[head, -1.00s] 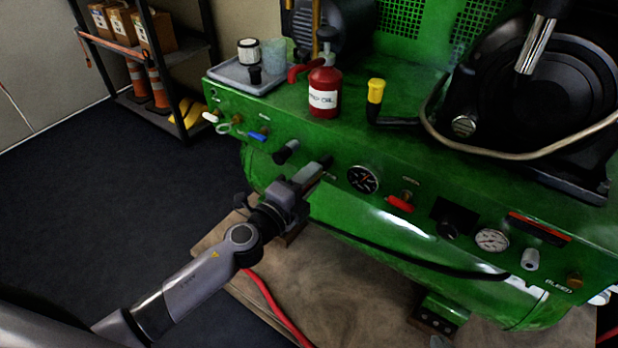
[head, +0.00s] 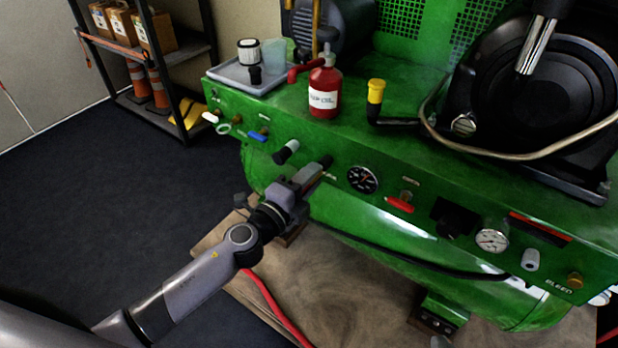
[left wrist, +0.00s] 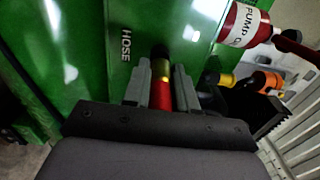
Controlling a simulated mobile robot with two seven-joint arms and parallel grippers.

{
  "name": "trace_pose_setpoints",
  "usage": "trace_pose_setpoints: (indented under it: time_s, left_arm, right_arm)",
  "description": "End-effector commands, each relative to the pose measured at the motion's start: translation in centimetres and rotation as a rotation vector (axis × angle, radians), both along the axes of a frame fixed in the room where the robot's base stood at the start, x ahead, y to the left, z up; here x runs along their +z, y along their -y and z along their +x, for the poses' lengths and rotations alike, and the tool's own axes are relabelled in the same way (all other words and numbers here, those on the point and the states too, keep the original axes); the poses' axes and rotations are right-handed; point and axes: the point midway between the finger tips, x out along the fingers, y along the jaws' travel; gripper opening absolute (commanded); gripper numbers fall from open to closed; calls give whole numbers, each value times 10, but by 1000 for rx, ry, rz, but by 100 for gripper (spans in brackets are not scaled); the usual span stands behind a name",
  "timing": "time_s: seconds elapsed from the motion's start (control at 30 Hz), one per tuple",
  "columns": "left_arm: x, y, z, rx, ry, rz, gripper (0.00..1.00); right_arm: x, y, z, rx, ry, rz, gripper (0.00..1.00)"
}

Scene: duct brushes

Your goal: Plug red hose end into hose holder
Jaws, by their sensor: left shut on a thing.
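My left gripper (head: 309,178) is at the front panel of the green machine, its fingers pointing at the panel. In the left wrist view, its fingers (left wrist: 161,92) are shut on the red hose end (left wrist: 160,98), which has a brass-yellow tip (left wrist: 161,69). The tip points at the panel to the right of the "HOSE" label. The red hose (head: 268,300) hangs below the gripper. My right gripper is not in view.
A red oil bottle (head: 325,88) and a grey tray (head: 246,77) stand on the machine. A shelf (head: 150,60) is at the back left.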

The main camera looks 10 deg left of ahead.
Motion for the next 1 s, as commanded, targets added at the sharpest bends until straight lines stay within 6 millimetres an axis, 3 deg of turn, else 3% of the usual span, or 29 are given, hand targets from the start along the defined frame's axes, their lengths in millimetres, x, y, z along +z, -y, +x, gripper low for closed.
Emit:
trace_pose_setpoints:
  time_s: [0.93, 0.97, 1.0]
  left_arm:
    - [0, 4, 10, 0, 2, -1, 0]
    - [0, 4, 10, 0, 1, 0, 29]
    - [0, 4, 10, 0, 1, 0, 42]
  right_arm:
    - [-3, 0, 0, 0, 0, 0, 0]
    - [-3, 0, 0, 0, 0, 0, 0]
    - [-2, 0, 0, 0, 0, 0, 0]
